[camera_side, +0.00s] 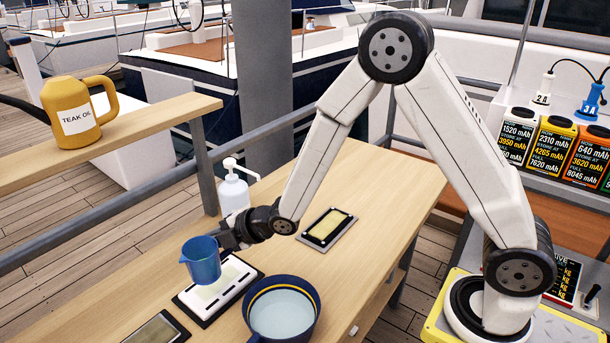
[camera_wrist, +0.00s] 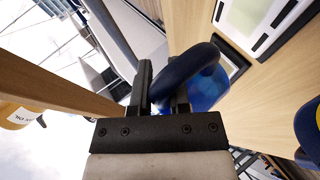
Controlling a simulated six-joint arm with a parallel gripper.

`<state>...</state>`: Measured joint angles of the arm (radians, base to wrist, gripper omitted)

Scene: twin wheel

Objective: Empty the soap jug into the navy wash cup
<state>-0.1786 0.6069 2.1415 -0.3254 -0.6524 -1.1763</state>
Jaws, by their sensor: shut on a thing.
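The blue soap jug (camera_side: 201,262) is held by my gripper (camera_side: 229,238), which is shut on its handle. The jug hangs above the white-and-black panel on the bench, roughly upright in the side view. Its contents cannot be made out. In the wrist view the jug (camera_wrist: 206,90) shows beyond the fingers of my gripper (camera_wrist: 160,98), with its dark handle between them. The navy wash cup (camera_side: 258,333) stands on the bench to the right of and nearer than the jug, with pale liquid visible inside. Its edge also shows at the right of the wrist view (camera_wrist: 309,130).
A white pump bottle (camera_side: 233,194) stands just behind my gripper. Flat framed panels (camera_side: 327,229) lie on the wooden bench (camera_side: 360,190). A yellow teak oil jug (camera_side: 78,112) stands on a rail shelf at left. Battery packs (camera_side: 553,145) line the back right.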

